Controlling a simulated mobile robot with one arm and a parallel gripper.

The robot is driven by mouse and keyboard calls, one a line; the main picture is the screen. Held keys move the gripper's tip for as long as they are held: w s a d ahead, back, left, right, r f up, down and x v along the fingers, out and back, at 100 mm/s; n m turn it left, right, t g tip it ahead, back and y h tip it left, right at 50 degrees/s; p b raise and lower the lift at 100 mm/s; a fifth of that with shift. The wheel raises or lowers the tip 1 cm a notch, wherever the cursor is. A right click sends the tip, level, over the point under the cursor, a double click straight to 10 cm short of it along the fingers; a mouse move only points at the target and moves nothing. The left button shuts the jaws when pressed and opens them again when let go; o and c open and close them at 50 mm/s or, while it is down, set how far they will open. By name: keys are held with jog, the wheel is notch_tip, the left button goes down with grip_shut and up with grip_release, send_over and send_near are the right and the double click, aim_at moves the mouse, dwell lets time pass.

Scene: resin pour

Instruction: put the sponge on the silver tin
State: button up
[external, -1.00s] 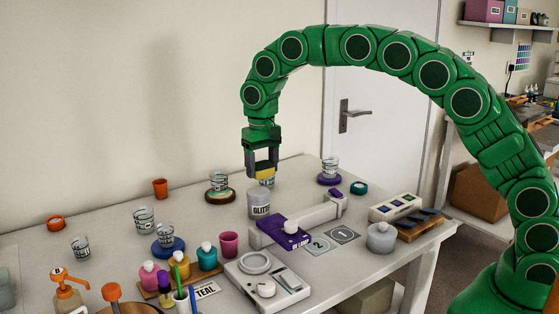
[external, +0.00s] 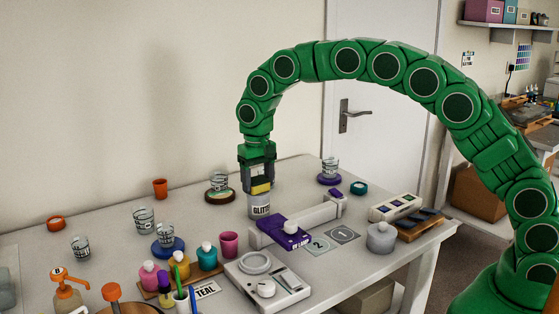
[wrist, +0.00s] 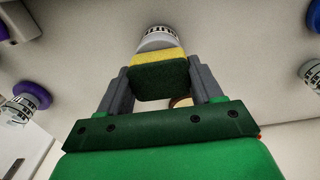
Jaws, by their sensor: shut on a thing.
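The sponge, yellow with a dark green face, is between my gripper's fingers; it shows in the external view (external: 261,188) and the wrist view (wrist: 160,78). My gripper (external: 258,182) is shut on it and points down; it also shows in the wrist view (wrist: 160,88). The silver tin (external: 259,206), with a label reading "GLITT", stands upright on the table directly below the sponge in the external view. In the wrist view the tin (wrist: 156,40) is partly hidden behind the sponge. I cannot tell whether sponge and tin touch.
A purple device (external: 284,233) and a white rail (external: 315,214) stand just right of the tin. A cup on a round coaster (external: 220,194) is close behind left. A pink cup (external: 229,244) and a white scale (external: 268,283) are in front.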

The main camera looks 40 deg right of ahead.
aim_at(257, 179)
jog(key=o, duration=1)
jog(key=shift+f, duration=0.1)
notch_tip(257, 179, up, 12)
